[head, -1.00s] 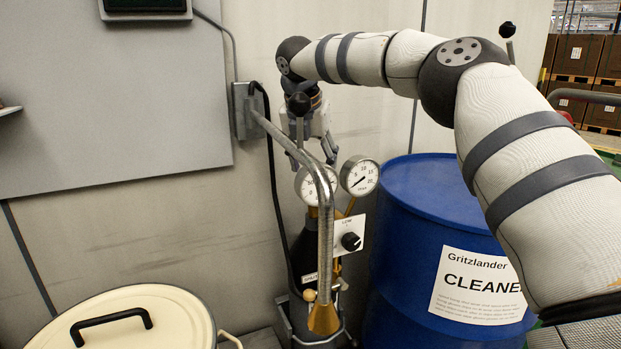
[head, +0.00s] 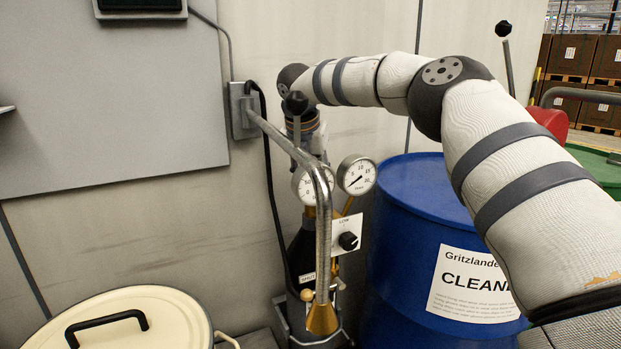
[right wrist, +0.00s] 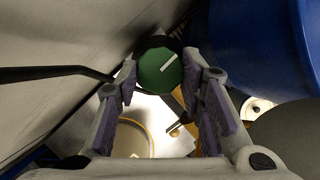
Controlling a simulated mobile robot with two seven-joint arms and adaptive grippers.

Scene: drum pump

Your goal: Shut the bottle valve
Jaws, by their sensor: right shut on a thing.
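The gas bottle (head: 304,250) stands upright against the wall, dark, with two round gauges (head: 357,176) at its top. Its valve shows in the right wrist view as a round green knob (right wrist: 158,70) with a white line on its face. My right gripper (right wrist: 160,72) comes down from above and is shut on this knob, one fingertip on each side. In the head view my right gripper (head: 312,145) is mostly hidden behind the pump pipe and gauges, and the knob is not visible there. My left gripper is not in view.
A bent metal pipe (head: 325,235) with a brass nozzle hangs in front of the bottle. A blue drum (head: 400,270) stands close on the right. A cream lidded pot (head: 150,325) is at the lower left. A black cable (head: 271,170) runs down the wall.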

